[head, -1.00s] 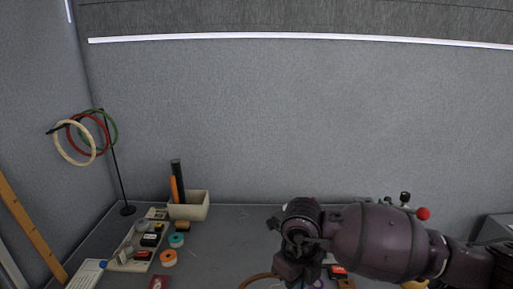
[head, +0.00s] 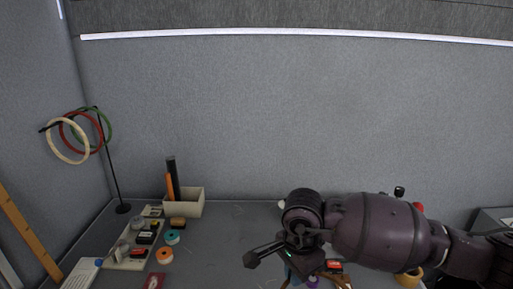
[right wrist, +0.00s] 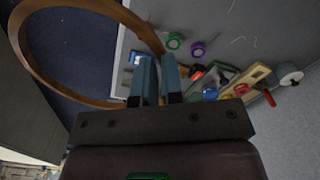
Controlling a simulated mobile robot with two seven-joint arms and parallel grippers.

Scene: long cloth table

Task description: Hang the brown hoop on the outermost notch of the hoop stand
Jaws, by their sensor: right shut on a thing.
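The hoop stand (head: 114,175) stands at the back left, a thin black pole on a round base with an arm reaching left. A green hoop (head: 111,129), a red hoop (head: 102,140) and a cream hoop (head: 67,160) hang on the arm, cream nearest its outer tip. In the right wrist view, my right gripper (right wrist: 158,62) is shut on the rim of the brown hoop (right wrist: 40,75), which extends left from the fingers. In the head view, my right gripper (head: 291,275) is low, right of centre, far from the stand; I cannot make out the brown hoop there. My left gripper is out of view.
A cream bin (head: 190,203) with dark and orange rods stands right of the stand base. A tray (head: 130,255) of small items and tape rolls (head: 164,255) lie in front. Table between bin and right arm is mostly clear. Walls rise behind and left.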

